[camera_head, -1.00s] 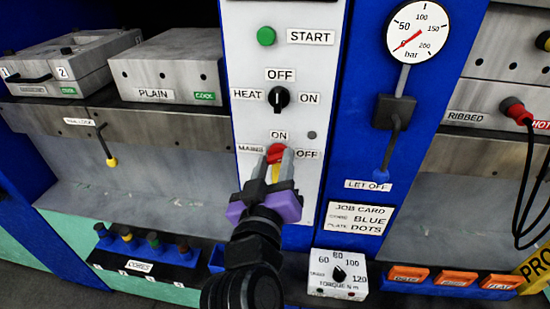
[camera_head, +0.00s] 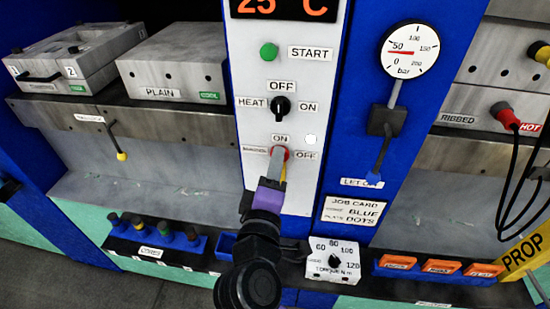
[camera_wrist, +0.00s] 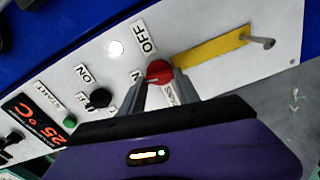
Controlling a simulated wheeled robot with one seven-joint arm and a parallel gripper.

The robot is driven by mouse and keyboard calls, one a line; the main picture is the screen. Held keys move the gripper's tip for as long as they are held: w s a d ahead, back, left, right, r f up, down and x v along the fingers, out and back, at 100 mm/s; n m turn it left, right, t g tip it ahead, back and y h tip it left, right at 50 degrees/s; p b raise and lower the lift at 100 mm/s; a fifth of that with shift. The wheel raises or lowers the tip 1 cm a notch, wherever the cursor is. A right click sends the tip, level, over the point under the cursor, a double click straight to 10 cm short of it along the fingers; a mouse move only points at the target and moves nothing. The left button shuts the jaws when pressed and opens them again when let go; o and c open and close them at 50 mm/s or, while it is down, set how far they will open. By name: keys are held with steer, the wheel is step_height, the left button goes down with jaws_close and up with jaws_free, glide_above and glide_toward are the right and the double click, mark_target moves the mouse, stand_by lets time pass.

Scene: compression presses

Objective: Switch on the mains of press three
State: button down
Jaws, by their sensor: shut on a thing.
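The red mains knob (camera_head: 284,152) is on the white press panel (camera_head: 270,90), with ON above it, OFF to its right and MAINS to its left. My gripper (camera_head: 277,162) is shut on the knob from the front, its fingers seen nearly edge-on. The wrist view shows the red knob (camera_wrist: 159,70) between my two fingertips (camera_wrist: 161,86). Which label the knob points to is hidden by the fingers. A small round lamp (camera_head: 310,140) beside ON glows white, and the display (camera_head: 283,8) at the top reads 25 °C in lit orange.
Above the knob are the black HEAT knob (camera_head: 280,106) and green START button (camera_head: 268,52). A pressure gauge (camera_head: 409,50) and let-off lever (camera_head: 383,150) stand to the right. A torque box (camera_head: 334,261) and core rack (camera_head: 155,238) lie below.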

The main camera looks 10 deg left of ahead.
steer(key=shift+n+p, duration=0.65)
steer(key=shift+n, duration=0.45)
steer(key=shift+f, duration=0.15)
steer(key=c, duration=0.9)
jaws_free()
steer(key=s+b, duration=0.2)
steer(key=s, duration=0.5)
steer(key=shift+s+a, duration=0.15)
steer(key=shift+s, duration=0.25)
